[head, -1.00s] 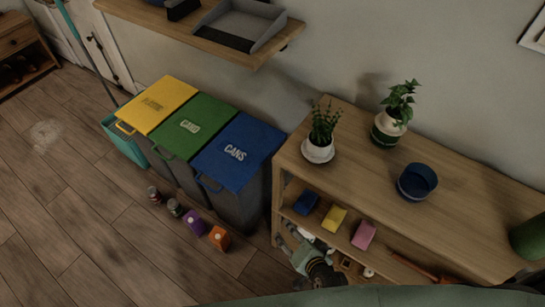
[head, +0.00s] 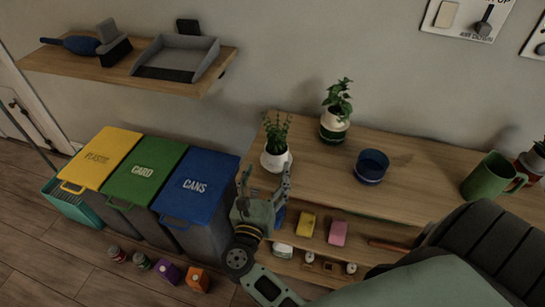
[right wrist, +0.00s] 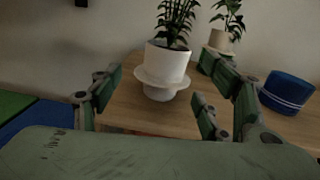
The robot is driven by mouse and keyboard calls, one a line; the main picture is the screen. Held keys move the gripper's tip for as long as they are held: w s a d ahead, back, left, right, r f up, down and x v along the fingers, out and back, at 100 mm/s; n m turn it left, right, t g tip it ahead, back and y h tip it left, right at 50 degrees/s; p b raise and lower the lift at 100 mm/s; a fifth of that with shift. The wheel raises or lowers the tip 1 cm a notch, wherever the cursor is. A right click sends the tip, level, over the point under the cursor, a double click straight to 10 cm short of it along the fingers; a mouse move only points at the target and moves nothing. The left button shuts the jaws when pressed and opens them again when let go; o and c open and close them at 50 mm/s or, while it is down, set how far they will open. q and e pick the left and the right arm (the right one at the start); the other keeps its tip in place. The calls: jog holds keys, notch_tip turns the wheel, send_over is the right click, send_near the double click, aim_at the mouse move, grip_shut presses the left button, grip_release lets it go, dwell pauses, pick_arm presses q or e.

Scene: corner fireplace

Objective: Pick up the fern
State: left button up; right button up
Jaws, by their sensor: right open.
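The fern (head: 276,135), a plant with narrow upright leaves in a white pot on a white saucer, stands upright at the left end of the wooden shelf unit top. It also shows in the right wrist view (right wrist: 168,60), at top centre. My right gripper (head: 265,182) is open and empty, in front of the pot at the shelf unit's left end. In the right wrist view its spread fingers (right wrist: 160,98) show on both sides of the pot and saucer, apparently on the near side. I see no contact. My left gripper is not in view.
A green mug (head: 490,178) is farther right. Bins (head: 195,185) stand at left. A wall shelf (head: 60,62) hangs above them.

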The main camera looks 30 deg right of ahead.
aim_at(273, 163)
jog(key=shift+s+d+f+m+g, duration=0.25)
jog(key=shift+d+m+g, duration=0.1)
jog(key=shift+m+g, duration=0.2)
jog(key=shift+w+d+m+h, duration=0.1)
jog(key=shift+d+m+h, duration=0.15)
jog(key=shift+d+h, duration=0.05)
jog(key=p+x, duration=0.1)
jog(key=x, duration=0.2)
jog(key=p+x, duration=0.1)
jog(key=x, duration=0.2)
jog(key=shift+w+r+p, duration=0.1)
jog(key=shift+w+p, duration=0.3)
jog(key=shift+w+d, duration=0.25)
jog(key=shift+d, duration=0.05)
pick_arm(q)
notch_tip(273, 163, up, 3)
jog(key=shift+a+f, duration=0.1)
pick_arm(e)
jog(key=c, duration=0.7)
